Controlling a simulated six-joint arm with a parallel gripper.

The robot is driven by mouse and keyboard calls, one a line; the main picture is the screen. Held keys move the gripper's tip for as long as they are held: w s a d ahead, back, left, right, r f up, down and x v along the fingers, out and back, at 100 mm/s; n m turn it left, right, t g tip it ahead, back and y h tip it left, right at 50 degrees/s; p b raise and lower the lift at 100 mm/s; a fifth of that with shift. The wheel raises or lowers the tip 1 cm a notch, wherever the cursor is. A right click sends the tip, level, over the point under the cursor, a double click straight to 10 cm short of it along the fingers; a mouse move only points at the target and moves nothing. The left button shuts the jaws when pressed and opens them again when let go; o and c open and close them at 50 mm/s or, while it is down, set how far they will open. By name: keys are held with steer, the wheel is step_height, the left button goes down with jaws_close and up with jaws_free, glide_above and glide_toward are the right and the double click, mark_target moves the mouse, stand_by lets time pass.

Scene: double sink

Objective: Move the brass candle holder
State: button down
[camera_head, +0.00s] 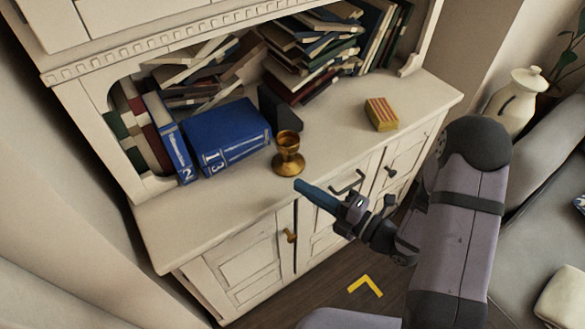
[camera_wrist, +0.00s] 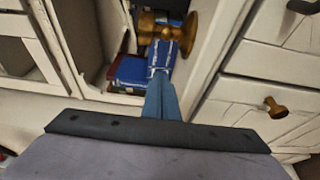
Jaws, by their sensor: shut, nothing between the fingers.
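The brass candle holder (camera_head: 288,153) stands upright on the cabinet's countertop, near its front edge, just right of a large blue book. It also shows in the wrist view (camera_wrist: 181,33), beyond the fingertips. My gripper (camera_head: 299,186) is in front of the countertop's edge, a little below and right of the candle holder in the head view. Its blue fingers are together with nothing between them. In the wrist view the shut fingers (camera_wrist: 162,78) point toward the holder. I cannot tell how far apart they are.
A blue book (camera_head: 228,133) lies left of the candle holder, beside upright books. A striped yellow-and-red box (camera_head: 381,114) sits right on the countertop (camera_head: 335,148). Stacked books (camera_head: 305,55) fill the back. The counter between holder and box is clear. A drawer handle (camera_head: 348,182) protrudes below.

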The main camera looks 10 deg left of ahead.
mark_target(288, 173)
steer(key=p+x, duration=0.2)
steer(key=x, duration=0.7)
steer(key=shift+w+a+r+p, duration=0.1)
steer(key=shift+w+a+p, duration=0.05)
steer(key=shift+a+p, duration=0.15)
steer(key=shift+w, duration=0.35)
steer(key=shift+w+d+p, duration=0.6)
steer(key=shift+w+d, duration=0.6)
steer(key=shift+d, duration=0.2)
steer(key=w+d+b, duration=0.3)
steer(key=w+d, duration=0.1)
steer(key=w+d+b, duration=0.4)
steer(key=d, duration=0.1)
steer(key=shift+w+f, duration=0.25)
steer(key=shift+w, duration=0.15)
steer(key=shift+w+d+r, duration=0.15)
steer(key=shift+w+d, duration=0.05)
steer(key=shift+s+a, duration=0.15)
